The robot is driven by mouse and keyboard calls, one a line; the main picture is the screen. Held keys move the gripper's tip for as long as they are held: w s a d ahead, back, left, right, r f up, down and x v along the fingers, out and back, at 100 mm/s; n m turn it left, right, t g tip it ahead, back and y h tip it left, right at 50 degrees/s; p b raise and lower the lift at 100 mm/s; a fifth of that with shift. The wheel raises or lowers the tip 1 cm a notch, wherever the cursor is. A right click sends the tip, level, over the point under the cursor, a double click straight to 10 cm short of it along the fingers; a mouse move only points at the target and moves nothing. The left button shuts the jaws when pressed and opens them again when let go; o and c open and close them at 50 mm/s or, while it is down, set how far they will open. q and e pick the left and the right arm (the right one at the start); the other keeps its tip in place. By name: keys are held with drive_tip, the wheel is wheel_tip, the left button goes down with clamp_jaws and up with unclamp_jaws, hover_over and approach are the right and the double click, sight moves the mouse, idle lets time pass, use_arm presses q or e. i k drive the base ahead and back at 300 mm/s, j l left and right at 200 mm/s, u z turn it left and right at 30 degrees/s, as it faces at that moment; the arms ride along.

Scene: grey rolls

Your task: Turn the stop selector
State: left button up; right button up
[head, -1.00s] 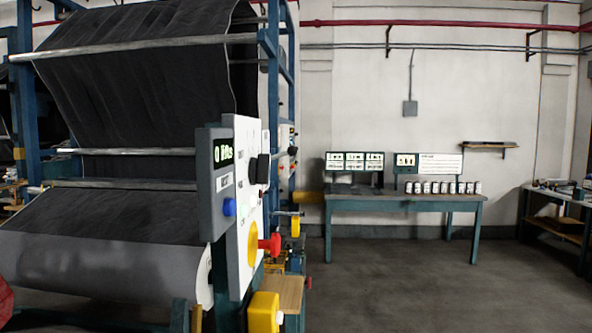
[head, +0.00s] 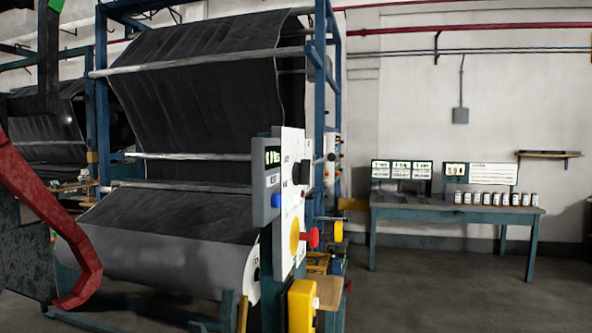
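A white control panel (head: 291,205) stands at the right end of the roll machine, seen at a steep angle. Two black knobs sit on its upper face, one at the upper right edge and a larger one (head: 304,172) below it. A red knob (head: 312,238) stands out from a yellow disc (head: 295,238) lower down. The labels are too small to read, so I cannot tell which knob is the stop selector. A grey box with a lit display (head: 272,157) and a blue button (head: 275,201) is at the panel's left. Neither gripper is in view.
A large grey roll (head: 160,260) with dark cloth above fills the left. A red curved bar (head: 55,215) is close at the far left. A yellow box (head: 301,305) stands below the panel. A teal table (head: 455,214) with several cans is behind. Floor at right is clear.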

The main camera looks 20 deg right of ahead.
sight(302, 171)
drive_tip(key=u, duration=2.45)
drive_tip(key=k+l, duration=0.25)
drive_tip(key=l, duration=0.25)
drive_tip(key=k+l, duration=0.3)
drive_tip(key=l, duration=0.25)
drive_tip(key=k+l, duration=0.25)
drive_tip(key=l, duration=0.25)
drive_tip(key=k+l, duration=0.25)
drive_tip(key=l, duration=0.3)
drive_tip(key=k+l, duration=0.25)
drive_tip(key=l, duration=0.25)
drive_tip(key=k+l, duration=0.3)
drive_tip(key=l, duration=0.2)
drive_tip(key=k+l, duration=0.25)
drive_tip(key=l, duration=0.3)
drive_tip(key=k+l, duration=0.25)
drive_tip(key=l, duration=0.25)
